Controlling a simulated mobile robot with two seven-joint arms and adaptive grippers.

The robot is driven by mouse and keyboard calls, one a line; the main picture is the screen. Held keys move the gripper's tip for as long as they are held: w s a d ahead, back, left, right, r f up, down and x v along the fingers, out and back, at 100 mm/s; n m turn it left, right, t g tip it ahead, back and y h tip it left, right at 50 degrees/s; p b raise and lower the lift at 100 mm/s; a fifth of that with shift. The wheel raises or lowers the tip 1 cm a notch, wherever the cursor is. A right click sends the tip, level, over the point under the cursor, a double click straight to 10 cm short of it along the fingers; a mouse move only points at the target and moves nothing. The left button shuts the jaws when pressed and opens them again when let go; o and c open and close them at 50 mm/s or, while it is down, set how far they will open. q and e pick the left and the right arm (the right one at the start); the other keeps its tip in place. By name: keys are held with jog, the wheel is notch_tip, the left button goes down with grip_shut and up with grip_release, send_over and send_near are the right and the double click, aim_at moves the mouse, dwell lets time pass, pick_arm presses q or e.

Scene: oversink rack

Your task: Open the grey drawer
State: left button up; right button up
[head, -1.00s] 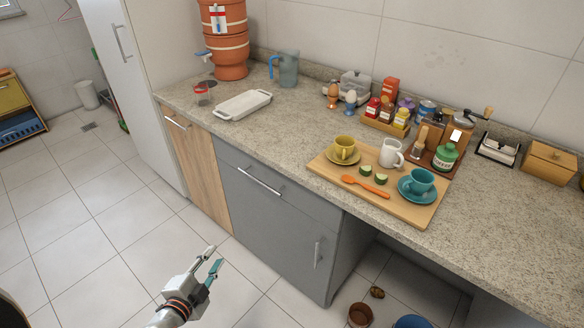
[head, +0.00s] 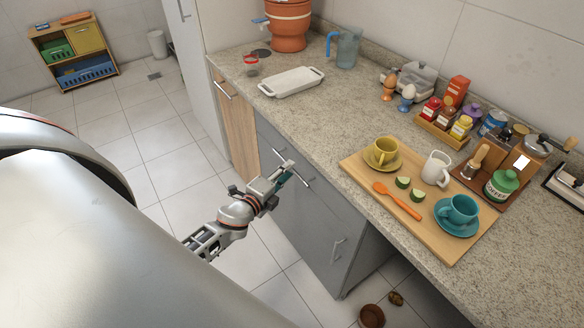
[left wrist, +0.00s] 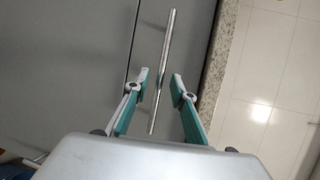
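The grey drawer (head: 330,207) is the top front of the grey cabinet under the counter, and it looks shut. Its bar handle (head: 305,182) is partly hidden by my left gripper (head: 286,173) in the head view. In the left wrist view, the drawer front (left wrist: 192,38) lies beside the counter edge, with the metal handle (left wrist: 165,62) standing out from it. My left gripper (left wrist: 160,80) is open, with one finger on each side of the handle's lower part. A gap shows on the left; contact on the right is unclear. My right gripper is not in view.
A wooden-front cabinet (head: 235,125) adjoins on the left. The counter above holds a wooden board (head: 440,248) with cups. A brown pot (head: 371,316) stands on the floor.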

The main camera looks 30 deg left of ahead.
pick_arm(q)
jog(key=shift+w+f, duration=0.25)
jog(key=shift+w, duration=1)
grip_shut()
